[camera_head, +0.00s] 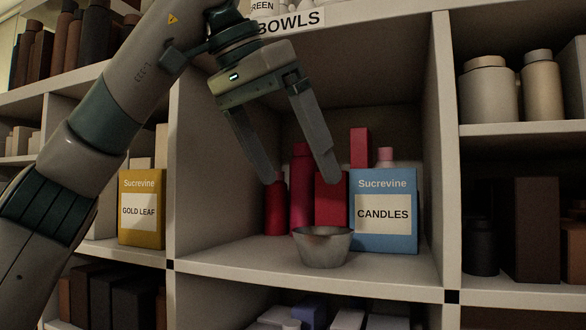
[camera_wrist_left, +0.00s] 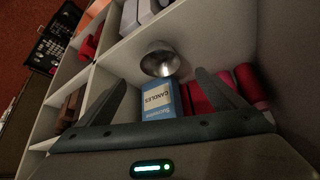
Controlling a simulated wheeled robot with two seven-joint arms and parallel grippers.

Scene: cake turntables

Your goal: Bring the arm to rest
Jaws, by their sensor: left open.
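My left gripper (camera_head: 302,180) is open and empty, its fingers pointing down inside the middle compartment of the shelf. It hangs above and behind or beside a small grey metal bowl (camera_head: 323,247), apart from it as far as I can see. The bowl stands upright near the compartment's front edge and also shows in the left wrist view (camera_wrist_left: 160,61). The open fingers also show in the left wrist view (camera_wrist_left: 168,92), with the bowl beyond them. My right gripper is in neither view.
A blue CANDLES box (camera_head: 384,234) stands right of the bowl. Red bottles and boxes (camera_head: 302,170) stand behind. A yellow GOLD LEAF box (camera_head: 142,226) is in the left compartment. Upright dividers (camera_head: 448,150) bound the compartment, and a shelf with a BOWLS label (camera_head: 291,22) lies above.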

